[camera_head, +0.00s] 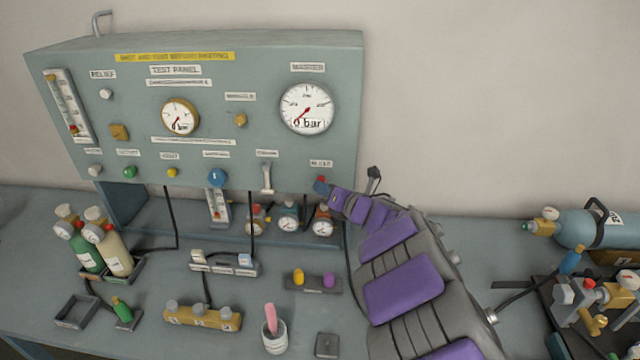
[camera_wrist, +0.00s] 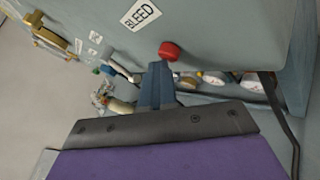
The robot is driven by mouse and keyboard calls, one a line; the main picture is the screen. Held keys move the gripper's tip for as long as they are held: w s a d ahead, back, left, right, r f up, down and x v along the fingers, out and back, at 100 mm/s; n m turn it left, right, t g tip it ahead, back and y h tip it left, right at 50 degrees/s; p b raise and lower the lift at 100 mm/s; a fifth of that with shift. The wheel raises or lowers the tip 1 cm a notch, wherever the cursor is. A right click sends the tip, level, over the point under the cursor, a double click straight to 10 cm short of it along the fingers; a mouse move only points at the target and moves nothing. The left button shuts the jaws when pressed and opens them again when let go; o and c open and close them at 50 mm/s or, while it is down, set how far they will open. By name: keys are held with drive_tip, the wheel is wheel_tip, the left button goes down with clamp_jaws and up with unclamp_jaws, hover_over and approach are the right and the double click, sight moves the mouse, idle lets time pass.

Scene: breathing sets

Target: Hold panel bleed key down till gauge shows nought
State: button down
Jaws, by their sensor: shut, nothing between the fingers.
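The grey-green test panel (camera_head: 222,75) stands at the back of the bench. The red bleed key (camera_head: 320,181) is at its lower right, under the BLEED label; it also shows in the wrist view (camera_wrist: 169,51). My gripper (camera_wrist: 158,68) is shut and empty, its tips right by the key; I cannot tell whether they touch or press it. In the head view my arm ends at the key. The large MASTER gauge (camera_head: 307,108) reads "0 bar", needle at lower left. The smaller test panel gauge (camera_head: 180,117) also reads "0 bar".
A blue knob (camera_head: 217,177) and a pale lever (camera_head: 267,178) sit left of the key. Small gauges (camera_head: 288,222) stand beneath the panel. Bottles (camera_head: 116,255) stand at left; a blue cylinder (camera_head: 584,226) lies at right. Hoses hang below the panel.

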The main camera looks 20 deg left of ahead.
drive_tip(key=shift+s, duration=0.15)
drive_tip(key=shift+s+d+b, duration=0.2)
drive_tip(key=shift+s+b, duration=0.55)
drive_tip(key=shift+s, duration=0.05)
drive_tip(key=s+b, duration=0.1)
drive_tip(key=s, duration=0.1)
drive_tip(key=s+d+b, duration=0.1)
drive_tip(key=s+b, duration=0.1)
drive_tip(key=s, duration=0.1)
drive_tip(key=shift+d, duration=0.1)
idle(0.5)
